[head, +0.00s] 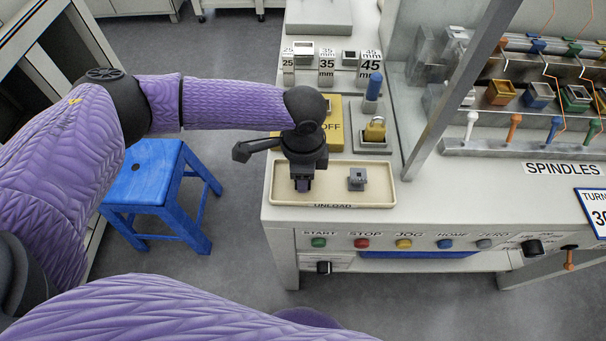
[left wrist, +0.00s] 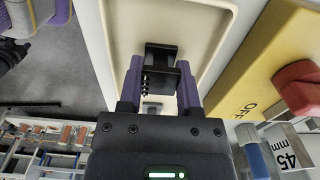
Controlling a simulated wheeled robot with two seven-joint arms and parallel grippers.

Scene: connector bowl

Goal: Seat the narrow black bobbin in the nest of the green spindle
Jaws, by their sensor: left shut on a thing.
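My left gripper (head: 304,186) points down over the left part of the cream UNLOAD tray (head: 335,205). In the left wrist view the purple fingers of this gripper (left wrist: 161,82) are shut on a black bobbin (left wrist: 160,54), with a finger on each side of it. The bobbin is mostly hidden by the gripper in the head view, and I cannot tell whether it touches the tray floor. The green spindle's nest (head: 574,98) is at the far right, in the row above the SPINDLES label.
A grey bobbin-like piece (head: 357,179) stands in the tray right of my gripper. A slanted grey post (head: 455,85) stands between tray and spindles.

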